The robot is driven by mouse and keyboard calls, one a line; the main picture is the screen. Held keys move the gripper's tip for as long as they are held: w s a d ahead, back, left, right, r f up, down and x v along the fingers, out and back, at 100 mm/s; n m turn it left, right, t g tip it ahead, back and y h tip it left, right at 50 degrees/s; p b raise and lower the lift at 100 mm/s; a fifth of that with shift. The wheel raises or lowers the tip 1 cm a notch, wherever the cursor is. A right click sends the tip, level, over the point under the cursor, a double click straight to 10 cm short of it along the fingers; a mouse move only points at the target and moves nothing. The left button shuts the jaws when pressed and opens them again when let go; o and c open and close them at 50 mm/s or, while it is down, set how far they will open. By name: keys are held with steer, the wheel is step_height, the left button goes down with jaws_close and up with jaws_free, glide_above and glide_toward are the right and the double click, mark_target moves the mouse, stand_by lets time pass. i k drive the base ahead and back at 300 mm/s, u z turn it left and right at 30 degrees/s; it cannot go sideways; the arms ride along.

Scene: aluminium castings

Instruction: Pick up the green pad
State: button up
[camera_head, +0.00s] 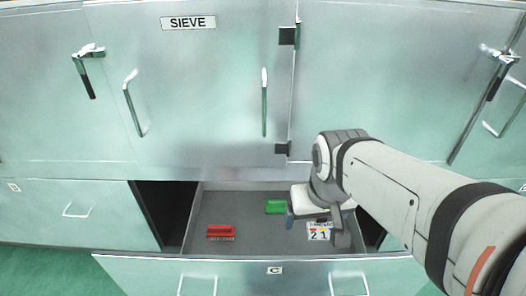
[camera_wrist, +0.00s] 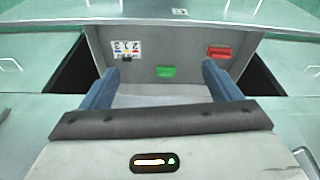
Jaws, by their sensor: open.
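The green pad (camera_head: 276,207) lies on the floor of the open grey drawer (camera_head: 255,240), near its back middle. In the head view my gripper (camera_head: 318,222) is over the right part of the drawer, to the right of the green pad. Part of the fingers is hidden there by my wrist.
A red block (camera_head: 221,231) lies in the drawer's left part. A white card with numbers (camera_head: 319,231) lies at the right, partly behind my gripper. The drawer's front panel (camera_head: 235,270) and the cabinet doors marked SIEVE (camera_head: 200,90) bound the space.

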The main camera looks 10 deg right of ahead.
mark_target(272, 206)
steer(key=z, duration=0.95)
steer(key=k, duration=0.9)
steer(key=u, duration=0.65)
steer(key=i, duration=1)
steer(key=u, duration=0.05)
